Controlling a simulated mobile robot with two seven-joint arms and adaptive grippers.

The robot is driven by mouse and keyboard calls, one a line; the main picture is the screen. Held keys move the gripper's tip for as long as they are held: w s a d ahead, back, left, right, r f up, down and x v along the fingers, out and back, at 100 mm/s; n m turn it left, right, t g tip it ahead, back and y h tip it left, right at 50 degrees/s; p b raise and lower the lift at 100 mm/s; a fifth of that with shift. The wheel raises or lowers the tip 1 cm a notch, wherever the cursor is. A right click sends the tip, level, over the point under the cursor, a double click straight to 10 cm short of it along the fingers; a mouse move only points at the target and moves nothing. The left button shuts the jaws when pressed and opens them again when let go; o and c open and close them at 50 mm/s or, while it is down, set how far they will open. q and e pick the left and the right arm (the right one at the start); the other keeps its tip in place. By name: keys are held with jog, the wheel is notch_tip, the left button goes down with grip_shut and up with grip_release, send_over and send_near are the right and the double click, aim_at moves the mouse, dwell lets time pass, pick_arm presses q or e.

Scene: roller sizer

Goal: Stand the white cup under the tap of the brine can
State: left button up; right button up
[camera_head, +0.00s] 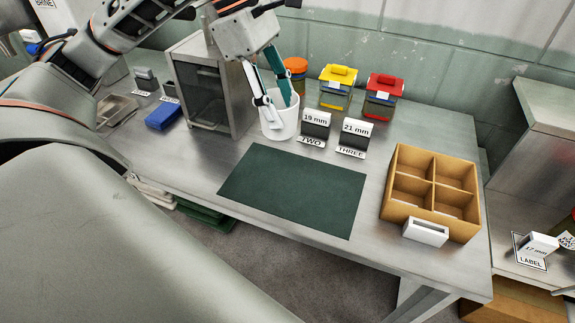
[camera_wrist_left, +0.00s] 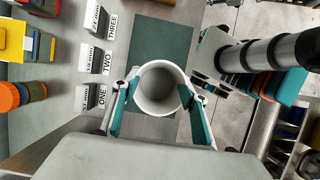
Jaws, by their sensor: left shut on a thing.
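The white cup (camera_head: 279,125) is upright near the middle of the steel table, just behind the dark green mat; I cannot tell whether its base touches the table. My left gripper (camera_head: 279,103) reaches down on it and is shut on it. In the left wrist view the cup's open mouth (camera_wrist_left: 160,88) faces the camera, between the teal fingers of the gripper (camera_wrist_left: 160,103). A white label reading BRINE (camera_head: 44,4) shows at the top left edge of the head view; the can's tap is not visible. My right gripper is not in view.
A steel box (camera_head: 186,75) stands left of the cup, with a blue block (camera_head: 163,116) beyond. Number stands (camera_head: 316,125) are close on the right. Colour-lidded jars (camera_head: 337,88) are behind. The green mat (camera_head: 293,190) is bare. A divided wooden box (camera_head: 394,207) is at right.

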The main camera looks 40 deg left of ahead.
pick_arm(q)
jog(key=shift+w+f+b, duration=0.1)
jog(key=shift+f+b, duration=0.55)
jog(key=shift+f, duration=7.2)
jog(key=shift+f, duration=0.1)
jog(key=shift+f, duration=0.1)
jog(key=o, duration=1.1)
jog(key=shift+c, duration=0.2)
